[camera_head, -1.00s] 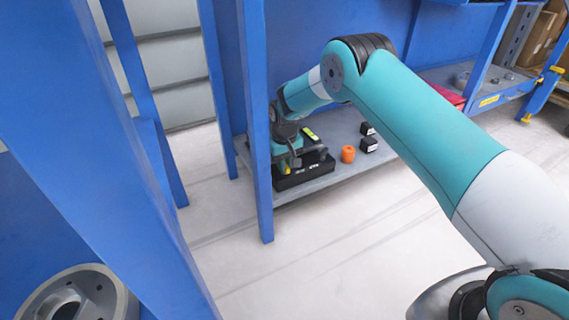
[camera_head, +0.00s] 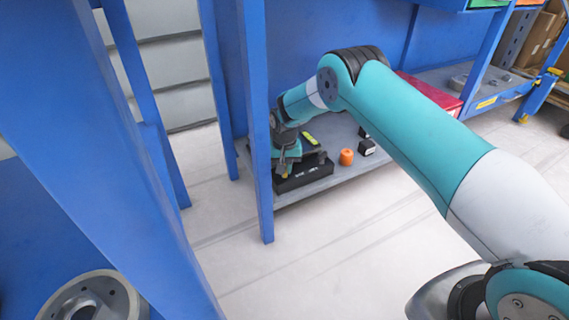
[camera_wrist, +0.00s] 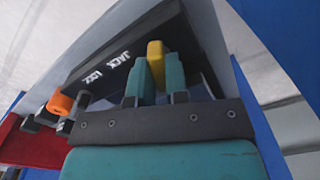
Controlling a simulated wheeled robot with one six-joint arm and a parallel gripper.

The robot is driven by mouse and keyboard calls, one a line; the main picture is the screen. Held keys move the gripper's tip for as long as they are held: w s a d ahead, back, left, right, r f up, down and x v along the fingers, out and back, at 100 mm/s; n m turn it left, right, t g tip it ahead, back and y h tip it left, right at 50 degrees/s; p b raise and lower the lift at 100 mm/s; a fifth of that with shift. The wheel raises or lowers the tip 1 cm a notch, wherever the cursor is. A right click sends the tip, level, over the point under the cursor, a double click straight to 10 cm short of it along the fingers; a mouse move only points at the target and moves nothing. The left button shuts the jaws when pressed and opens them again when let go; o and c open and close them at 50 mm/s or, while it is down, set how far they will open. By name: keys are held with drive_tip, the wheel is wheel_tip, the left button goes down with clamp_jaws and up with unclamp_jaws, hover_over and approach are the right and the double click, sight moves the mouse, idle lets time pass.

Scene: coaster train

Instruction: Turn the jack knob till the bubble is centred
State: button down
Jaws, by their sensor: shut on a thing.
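The black jack box (camera_head: 305,179) sits on the grey lower shelf, with white lettering on its side; in the wrist view its face (camera_wrist: 105,55) reads "JACK". The yellow jack knob (camera_wrist: 155,50) shows between the teal fingers of my gripper (camera_wrist: 157,80), which is shut on it. In the head view my gripper (camera_head: 284,166) is at the left part of the box, and the knob is mostly hidden there. A yellow-green bubble vial (camera_head: 309,139) lies on the unit behind the box front. The bubble is too small to make out.
An orange object (camera_head: 346,157) and a small black-and-white block (camera_head: 367,147) stand right of the box on the shelf (camera_head: 335,180). A red box (camera_head: 430,93) lies farther right.

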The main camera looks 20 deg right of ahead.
drive_tip(key=shift+m, duration=0.5)
drive_tip(key=shift+p, duration=0.3)
drive_tip(key=c, duration=1.1)
unclamp_jaws()
wheel_tip(320, 180, up, 17)
drive_tip(key=p, duration=0.7)
drive_tip(key=shift+r, duration=0.2)
